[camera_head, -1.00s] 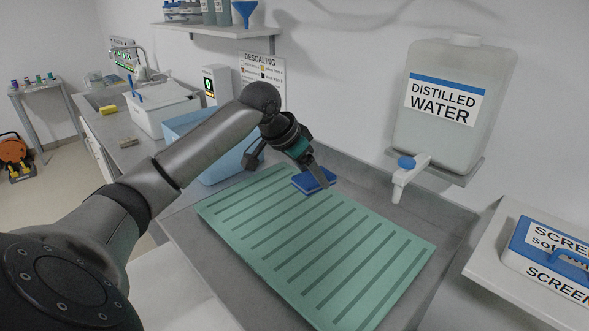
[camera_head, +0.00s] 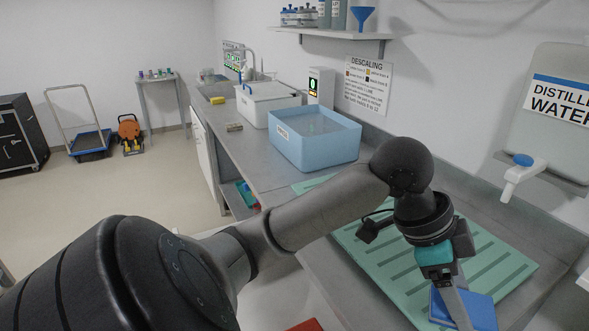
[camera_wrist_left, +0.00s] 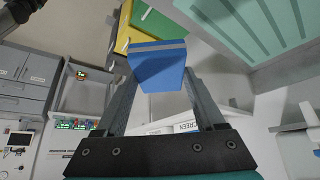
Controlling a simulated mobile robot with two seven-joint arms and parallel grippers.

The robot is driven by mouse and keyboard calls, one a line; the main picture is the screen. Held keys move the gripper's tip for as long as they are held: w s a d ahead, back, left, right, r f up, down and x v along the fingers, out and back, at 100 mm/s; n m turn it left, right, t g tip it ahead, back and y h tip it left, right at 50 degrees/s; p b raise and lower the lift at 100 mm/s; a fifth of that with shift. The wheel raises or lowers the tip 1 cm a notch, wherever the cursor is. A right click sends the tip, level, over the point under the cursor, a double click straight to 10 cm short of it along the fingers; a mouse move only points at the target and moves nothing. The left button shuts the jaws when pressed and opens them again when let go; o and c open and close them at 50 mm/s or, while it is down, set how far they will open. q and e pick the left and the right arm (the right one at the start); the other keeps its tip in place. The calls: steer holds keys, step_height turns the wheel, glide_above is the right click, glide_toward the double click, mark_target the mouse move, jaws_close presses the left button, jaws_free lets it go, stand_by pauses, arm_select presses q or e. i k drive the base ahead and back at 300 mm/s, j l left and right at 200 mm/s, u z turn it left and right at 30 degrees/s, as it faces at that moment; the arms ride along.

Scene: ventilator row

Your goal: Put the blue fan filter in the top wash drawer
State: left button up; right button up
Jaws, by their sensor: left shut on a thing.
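The blue fan filter (camera_head: 482,308) is a flat blue block with a grey layer, at the lower right of the head view. My left gripper (camera_head: 458,305) is shut on it, pointing down. In the left wrist view the filter (camera_wrist_left: 158,72) sits between the fingertips of my left gripper (camera_wrist_left: 160,85). In the head view it overlaps the front of the green ribbed mat (camera_head: 510,262). I cannot tell which drawer is the top wash drawer. An open drawer or shelf (camera_wrist_left: 88,98) with small coloured items shows in the wrist view. My right gripper is not in view.
A blue tub (camera_head: 315,150) and a white lidded box (camera_head: 268,100) stand along the counter. A distilled water tank (camera_head: 560,95) with a tap hangs at the right. Yellow and green surfaces (camera_wrist_left: 160,20) lie beyond the filter in the wrist view.

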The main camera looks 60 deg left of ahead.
mark_target(285, 304)
steer(key=k+u, duration=0.15)
steer(key=u, duration=0.75)
steer(key=i+l+u, duration=0.3)
steer(key=i, duration=0.15)
